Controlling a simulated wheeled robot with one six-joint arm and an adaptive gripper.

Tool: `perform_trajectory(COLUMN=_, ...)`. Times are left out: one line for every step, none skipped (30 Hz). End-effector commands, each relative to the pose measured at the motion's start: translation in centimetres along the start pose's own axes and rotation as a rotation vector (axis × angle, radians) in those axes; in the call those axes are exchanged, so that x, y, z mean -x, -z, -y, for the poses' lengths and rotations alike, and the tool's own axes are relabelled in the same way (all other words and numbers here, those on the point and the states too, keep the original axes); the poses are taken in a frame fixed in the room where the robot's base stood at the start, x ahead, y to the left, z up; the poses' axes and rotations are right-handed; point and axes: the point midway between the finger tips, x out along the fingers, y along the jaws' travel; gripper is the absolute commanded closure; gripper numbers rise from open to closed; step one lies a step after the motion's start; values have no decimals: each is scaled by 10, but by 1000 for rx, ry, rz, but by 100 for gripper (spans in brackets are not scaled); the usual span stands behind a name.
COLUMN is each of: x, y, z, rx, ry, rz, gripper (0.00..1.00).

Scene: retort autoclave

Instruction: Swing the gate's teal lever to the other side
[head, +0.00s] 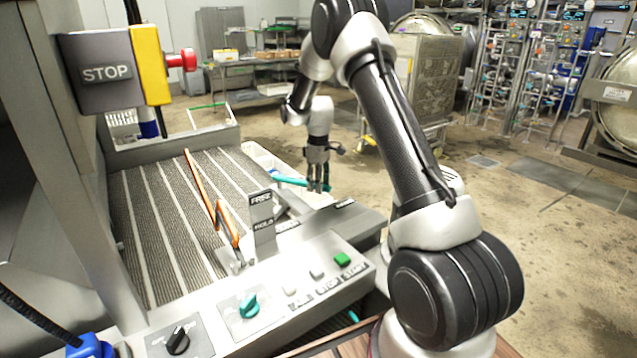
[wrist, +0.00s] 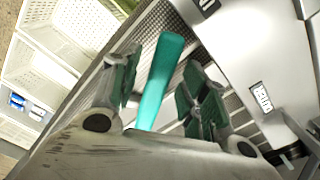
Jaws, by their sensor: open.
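The teal lever (head: 290,181) sticks out at the far right corner of the ribbed conveyor, close to my gripper. My gripper (head: 318,187) points down there, beside the lever's outer end. In the wrist view the teal lever (wrist: 160,80) runs between the two green-padded fingers of my gripper (wrist: 158,85). The fingers are open, with a gap on both sides of the lever. The lever's pivot is hidden behind the gripper and panel. An orange bar (head: 198,185), perhaps the gate, stands over the conveyor.
The control panel (head: 268,302) with a teal knob and several buttons lies in front. A small sign post (head: 263,225) stands between panel and lever. A STOP box (head: 105,72) hangs at upper left. White baskets (wrist: 70,70) lie beside the conveyor.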

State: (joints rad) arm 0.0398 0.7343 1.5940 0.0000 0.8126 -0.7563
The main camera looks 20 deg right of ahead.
Motion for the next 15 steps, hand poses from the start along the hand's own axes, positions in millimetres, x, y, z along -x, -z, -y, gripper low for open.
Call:
perform_trajectory(x=0, y=0, z=0, rx=0, ry=0, rz=0, gripper=55)
perform_trajectory(x=0, y=0, z=0, rx=0, ry=0, rz=0, gripper=55)
perform_trajectory(x=0, y=0, z=0, rx=0, ry=0, rz=0, gripper=57)
perform_trajectory(x=0, y=0, z=0, rx=0, ry=0, rz=0, gripper=63)
perform_trajectory(x=0, y=0, z=0, rx=0, ry=0, rz=0, gripper=68)
perform_trajectory(x=0, y=0, z=0, rx=0, ry=0, rz=0, gripper=75)
perform_trajectory(x=0, y=0, z=0, rx=0, ry=0, rz=0, gripper=81)
perform_trajectory(x=0, y=0, z=0, rx=0, ry=0, rz=0, gripper=86)
perform_trajectory(x=0, y=0, z=0, rx=0, ry=0, rz=0, gripper=94)
perform_trajectory(x=0, y=0, z=0, rx=0, ry=0, rz=0, gripper=99)
perform_trajectory(x=0, y=0, z=0, rx=0, ry=0, rz=0, gripper=100)
perform_trajectory(x=0, y=0, z=0, rx=0, ry=0, rz=0, gripper=100)
perform_trajectory(x=0, y=0, z=0, rx=0, ry=0, rz=0, gripper=100)
perform_trajectory(x=0, y=0, z=0, rx=0, ry=0, rz=0, gripper=100)
perform_trajectory(x=0, y=0, z=0, rx=0, ry=0, rz=0, gripper=100)
